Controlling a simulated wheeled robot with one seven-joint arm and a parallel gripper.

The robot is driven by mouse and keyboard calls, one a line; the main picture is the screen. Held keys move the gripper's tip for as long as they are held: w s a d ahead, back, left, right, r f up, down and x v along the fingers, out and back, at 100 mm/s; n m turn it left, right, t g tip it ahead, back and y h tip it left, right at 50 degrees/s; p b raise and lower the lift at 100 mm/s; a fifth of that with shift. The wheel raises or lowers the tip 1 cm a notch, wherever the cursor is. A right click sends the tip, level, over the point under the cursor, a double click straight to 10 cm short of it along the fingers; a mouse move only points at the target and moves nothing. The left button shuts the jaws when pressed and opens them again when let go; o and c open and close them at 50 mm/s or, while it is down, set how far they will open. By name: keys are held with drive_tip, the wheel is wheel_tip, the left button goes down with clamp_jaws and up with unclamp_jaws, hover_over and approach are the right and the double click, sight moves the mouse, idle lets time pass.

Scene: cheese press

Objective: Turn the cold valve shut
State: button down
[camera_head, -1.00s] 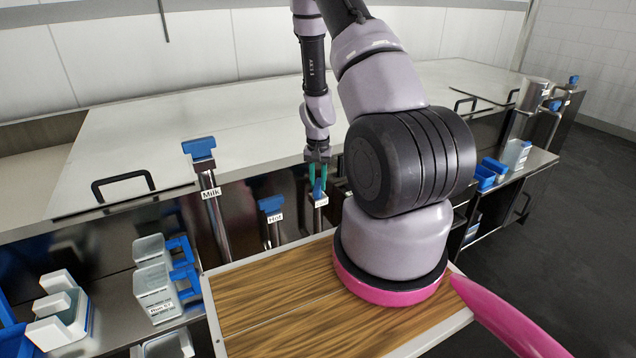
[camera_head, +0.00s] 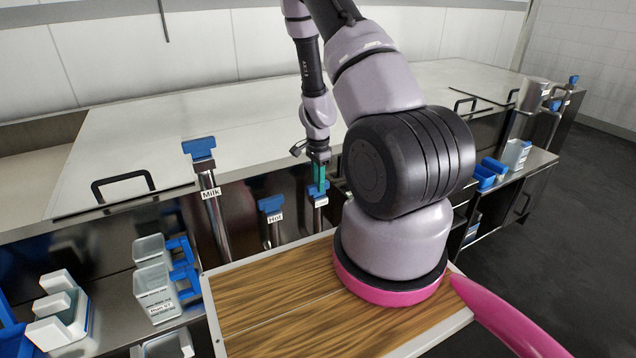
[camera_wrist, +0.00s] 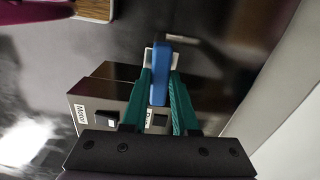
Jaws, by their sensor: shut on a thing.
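The cold valve is the rightmost of three valves in the head view, with a blue handle (camera_head: 314,188) on a metal pipe. Its small label is too small to read. My gripper (camera_head: 319,186) comes down on it from above, with teal fingers around the handle. In the wrist view the blue handle (camera_wrist: 161,65) sits between the two teal fingers of my gripper (camera_wrist: 162,82), which are shut on it. The fingers hide part of the handle in the head view.
The Hot valve (camera_head: 271,205) stands close to the left and the Milk valve (camera_head: 199,150) farther left, taller. A wooden-topped surface (camera_head: 270,300) lies in front. White and blue containers (camera_head: 155,290) stand at the lower left. The steel lid (camera_head: 240,125) lies behind the valves.

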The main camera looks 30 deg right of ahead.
drive_tip(key=shift+m, duration=0.5)
drive_tip(key=c, duration=0.7)
unclamp_jaws()
wheel_tip(320, 180, up, 11)
drive_tip(key=shift+f, duration=0.1)
